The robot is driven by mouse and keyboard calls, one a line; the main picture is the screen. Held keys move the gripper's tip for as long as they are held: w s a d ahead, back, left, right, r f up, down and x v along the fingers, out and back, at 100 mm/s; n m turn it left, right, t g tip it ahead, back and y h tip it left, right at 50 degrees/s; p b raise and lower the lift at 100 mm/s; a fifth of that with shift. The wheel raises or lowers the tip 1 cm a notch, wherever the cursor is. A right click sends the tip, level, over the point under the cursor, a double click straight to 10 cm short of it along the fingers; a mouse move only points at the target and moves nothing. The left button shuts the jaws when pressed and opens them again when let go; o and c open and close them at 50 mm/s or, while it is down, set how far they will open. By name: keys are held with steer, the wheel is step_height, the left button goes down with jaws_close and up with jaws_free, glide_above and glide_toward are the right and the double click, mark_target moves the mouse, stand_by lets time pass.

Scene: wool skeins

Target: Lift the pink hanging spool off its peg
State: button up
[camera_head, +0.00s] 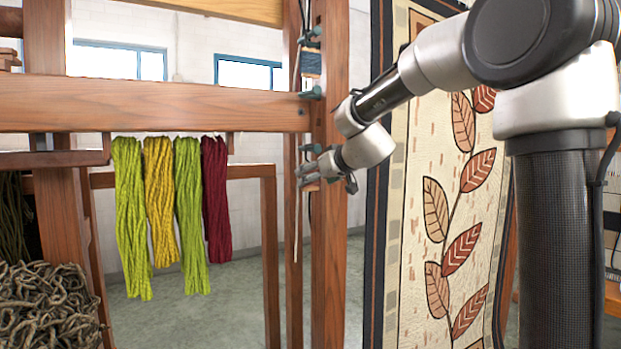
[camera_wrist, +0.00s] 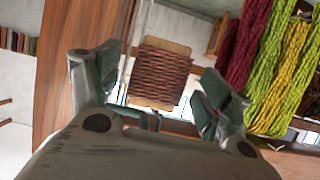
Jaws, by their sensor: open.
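A spool wound with dull reddish-pink yarn (camera_wrist: 158,72) on a pale wooden core shows in the wrist view, between the two fingers. My gripper (camera_wrist: 161,82) is open, with one finger on each side of the spool; I cannot tell whether either touches it. In the head view my gripper (camera_head: 306,174) is beside the wooden post, below the teal pegs. There it mostly hides the spool, and only a pale wooden edge shows near the fingers. The peg that bears this spool is not clearly visible.
A dark blue spool (camera_head: 310,62) hangs higher on the wooden post (camera_head: 328,220). Teal pegs (camera_head: 312,93) stick out from the post. Green, yellow and dark red skeins (camera_head: 188,210) hang left of it. A leaf-patterned rug (camera_head: 440,220) hangs to the right.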

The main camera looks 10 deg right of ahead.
steer(key=shift+x, duration=1.6)
steer(key=c, duration=1.1)
steer(key=shift+c, duration=0.2)
